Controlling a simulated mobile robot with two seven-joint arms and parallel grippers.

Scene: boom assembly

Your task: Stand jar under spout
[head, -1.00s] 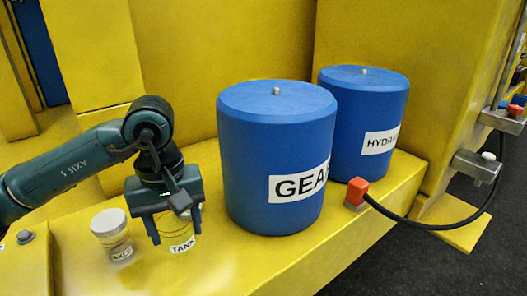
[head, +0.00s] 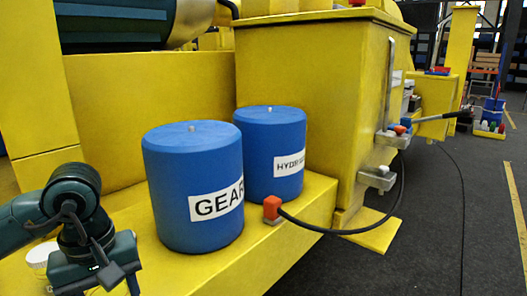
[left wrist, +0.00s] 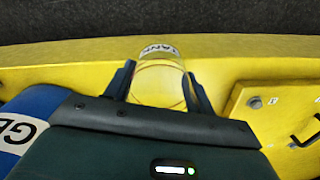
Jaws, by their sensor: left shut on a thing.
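My left gripper (head: 98,288) is at the lower left of the head view, its fingers partly cut off by the bottom edge. In the left wrist view its two fingers stand on either side of a clear jar (left wrist: 158,84) labelled TANK, and it is shut on that jar. The jar is not visible in the head view. On the yellow cabinet at right, a metal fitting (head: 377,178) sticks out low, with another fitting (head: 393,138) above it. I cannot tell which is the spout. My right gripper is in neither view.
A blue GEAR drum (head: 193,190) and a blue HYDR drum (head: 271,155) stand on the yellow ledge (head: 285,240). A red-ended black hose (head: 330,230) runs to the cabinet. A second jar (head: 38,257) is partly hidden behind my left arm.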

